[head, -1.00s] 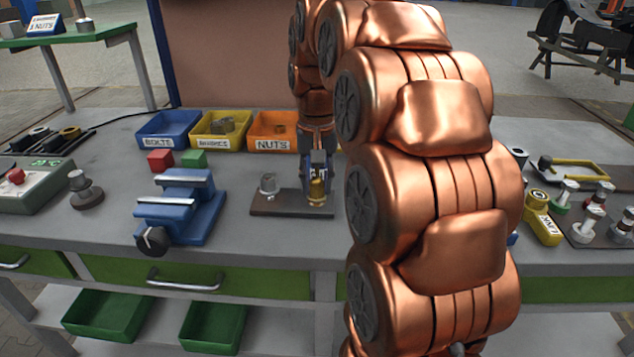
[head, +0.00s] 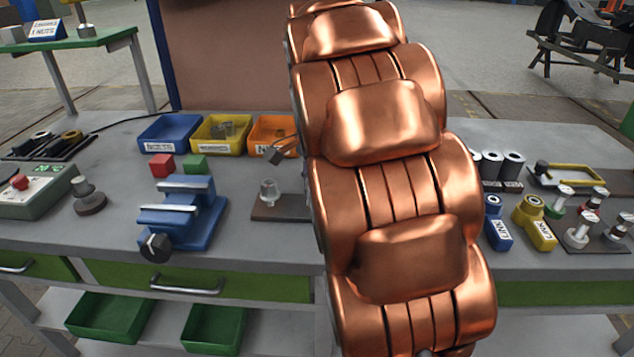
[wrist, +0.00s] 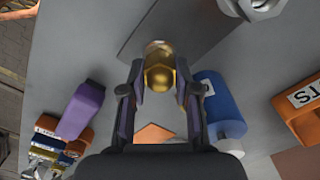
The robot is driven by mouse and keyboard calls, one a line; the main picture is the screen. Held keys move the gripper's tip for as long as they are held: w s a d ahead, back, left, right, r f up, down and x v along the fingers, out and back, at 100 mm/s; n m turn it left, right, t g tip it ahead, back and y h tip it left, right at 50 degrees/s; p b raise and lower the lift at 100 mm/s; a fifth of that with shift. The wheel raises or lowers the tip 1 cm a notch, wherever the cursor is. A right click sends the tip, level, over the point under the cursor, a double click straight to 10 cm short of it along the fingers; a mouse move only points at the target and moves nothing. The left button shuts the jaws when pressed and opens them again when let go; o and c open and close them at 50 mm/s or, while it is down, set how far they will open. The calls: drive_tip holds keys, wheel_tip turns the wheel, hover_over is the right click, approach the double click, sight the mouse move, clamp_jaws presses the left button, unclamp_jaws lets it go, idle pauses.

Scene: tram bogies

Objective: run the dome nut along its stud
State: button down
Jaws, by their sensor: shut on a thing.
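The brass dome nut (wrist: 160,68) shows in the wrist view, between the two fingertips of my gripper (wrist: 160,82), which is shut on it. It lies over the near end of a dark plate (wrist: 185,22). Its stud is hidden, so I cannot tell how far the nut is along it. In the head view, the left part of the plate (head: 268,212) shows, with a steel nut-like piece (head: 268,191) standing on it. My copper arm hides the plate's right part, the dome nut and most of my gripper there.
A blue vice (head: 185,212) stands left of the plate. Blue (head: 168,134), yellow (head: 220,134) and orange (head: 268,130) bins line the back. Blue (head: 497,232) and yellow (head: 540,228) link pieces lie on the right. Bench surface between vice and plate is clear.

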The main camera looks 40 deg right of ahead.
drive_tip(key=m+p, duration=0.1)
drive_tip(key=m, duration=0.2)
drive_tip(key=m+p, duration=0.1)
drive_tip(key=shift+r+m+p, duration=0.3)
drive_tip(key=shift+m, duration=0.1)
drive_tip(key=m+p, duration=0.2)
drive_tip(key=m, duration=0.1)
drive_tip(key=shift+r+m+p, duration=0.1)
drive_tip(key=shift+m+p, duration=0.2)
drive_tip(key=shift+p, duration=0.1)
drive_tip(key=m+p, duration=0.3)
drive_tip(key=m, duration=0.1)
drive_tip(key=shift+p, duration=0.35)
drive_tip(key=m+p, duration=0.4)
drive_tip(key=m, duration=0.1)
drive_tip(key=m+p, duration=0.4)
drive_tip(key=shift+s+m, duration=0.1)
drive_tip(key=shift+m, duration=0.2)
drive_tip(key=m+p, duration=0.3)
drive_tip(key=p, duration=0.1)
drive_tip(key=shift+m, duration=0.3)
drive_tip(key=m+p, duration=0.4)
drive_tip(key=shift+f, duration=0.25)
drive_tip(key=shift+f+m+p, duration=0.1)
drive_tip(key=shift+m+p, duration=0.25)
drive_tip(key=shift+m, duration=0.05)
